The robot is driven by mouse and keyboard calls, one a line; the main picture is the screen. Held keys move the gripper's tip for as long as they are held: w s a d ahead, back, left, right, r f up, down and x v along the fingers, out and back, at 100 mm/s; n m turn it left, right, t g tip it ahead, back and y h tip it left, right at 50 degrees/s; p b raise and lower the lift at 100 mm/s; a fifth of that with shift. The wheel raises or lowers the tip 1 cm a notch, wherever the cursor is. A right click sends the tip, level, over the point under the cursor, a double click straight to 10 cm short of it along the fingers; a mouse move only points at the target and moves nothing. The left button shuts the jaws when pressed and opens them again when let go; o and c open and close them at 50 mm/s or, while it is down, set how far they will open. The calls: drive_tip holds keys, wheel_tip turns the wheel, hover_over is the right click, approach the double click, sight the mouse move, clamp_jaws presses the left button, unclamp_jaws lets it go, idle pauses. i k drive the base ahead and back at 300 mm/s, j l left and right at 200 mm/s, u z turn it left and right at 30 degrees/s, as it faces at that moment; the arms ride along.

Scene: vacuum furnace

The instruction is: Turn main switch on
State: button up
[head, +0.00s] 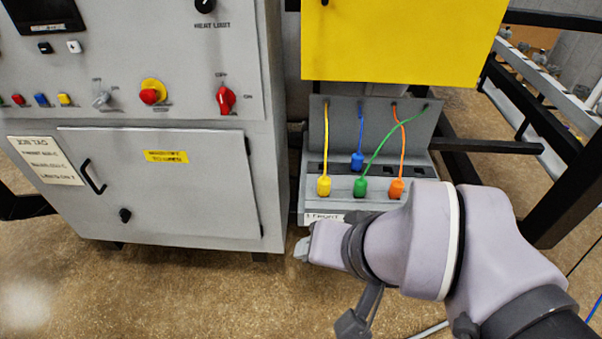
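A red rotary switch (225,98) sits on the right side of the grey cabinet's front panel in the head view. Small lettering that appears to read OFF is above it, and ON is to its right. Its handle looks roughly upright, nearer the upper mark. My gripper (303,249) is below and to the right of the switch, clear of it, near the cabinet's lower right edge. Its tip points left, and I cannot make out the gap between the fingers. Nothing held shows at the tip.
The panel also has a yellow-and-red stop button (152,92), a grey selector (103,98) and several small buttons. A closed cabinet door (160,190) is below. A yellow box (400,40) and coloured plugs with cables (360,187) are at the right. Space before the panel is clear.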

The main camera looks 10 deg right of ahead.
sight(226, 98)
drive_tip(key=j+z, duration=0.2)
drive_tip(key=j, duration=0.3)
drive_tip(key=j+z, duration=0.2)
drive_tip(key=j, duration=0.3)
drive_tip(key=j+z, duration=0.2)
drive_tip(key=j, duration=0.3)
drive_tip(key=k+j+z, duration=0.15)
drive_tip(key=j, duration=0.35)
drive_tip(key=j+z, duration=0.2)
drive_tip(key=j, duration=0.3)
drive_tip(key=k+j+z, duration=0.2)
drive_tip(key=j, duration=0.25)
drive_tip(key=i, duration=0.55)
